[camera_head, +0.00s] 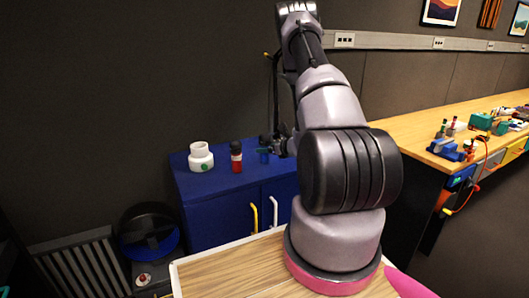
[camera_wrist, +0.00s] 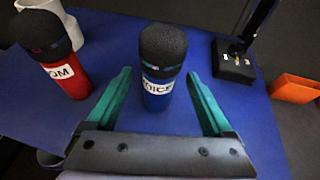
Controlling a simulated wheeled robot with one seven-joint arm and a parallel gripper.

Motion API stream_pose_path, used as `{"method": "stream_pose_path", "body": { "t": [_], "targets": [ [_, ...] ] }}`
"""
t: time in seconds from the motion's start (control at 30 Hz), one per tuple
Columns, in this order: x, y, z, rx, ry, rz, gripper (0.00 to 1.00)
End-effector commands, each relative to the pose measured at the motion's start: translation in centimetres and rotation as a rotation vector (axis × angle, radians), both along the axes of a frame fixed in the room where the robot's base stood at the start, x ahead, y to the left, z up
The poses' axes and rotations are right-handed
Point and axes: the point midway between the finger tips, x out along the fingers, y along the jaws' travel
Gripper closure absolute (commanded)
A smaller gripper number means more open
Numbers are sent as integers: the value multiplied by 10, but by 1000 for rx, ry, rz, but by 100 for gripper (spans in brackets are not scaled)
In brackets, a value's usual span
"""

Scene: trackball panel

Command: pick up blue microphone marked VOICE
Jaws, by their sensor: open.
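The blue microphone (camera_wrist: 158,92) stands upright on the blue cabinet top, with a black foam head and a white label reading VOICE, its first letter partly cut off. In the wrist view it is between the two green fingers of my gripper (camera_wrist: 160,90), which are open with a gap on either side of it. In the head view the microphone (camera_head: 264,156) is small and partly hidden near my gripper (camera_head: 272,146).
A red microphone (camera_wrist: 68,75) with a label ending in OM stands to the left. A white container (camera_head: 201,157) is beyond it. A black base with a post (camera_wrist: 234,65) and an orange box (camera_wrist: 294,89) are to the right. The blue cabinet top (camera_wrist: 120,28) is otherwise clear nearby.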

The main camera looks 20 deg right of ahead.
Motion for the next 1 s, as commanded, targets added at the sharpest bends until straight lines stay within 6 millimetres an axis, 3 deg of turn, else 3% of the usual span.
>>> {"method": "stream_pose_path", "body": {
  "t": [0.4, 0.67, 0.77, 0.9, 1.0],
  "targets": [
    [46, 11, -17, 0, 0, 3, 14],
    [49, 11, -18, 1, 0, 1, 14],
    [49, 11, -18, 0, 0, 1, 45],
    [49, 11, -18, 0, 0, 1, 98],
    [49, 11, -18, 1, -1, 1, 100]
  ]
}}
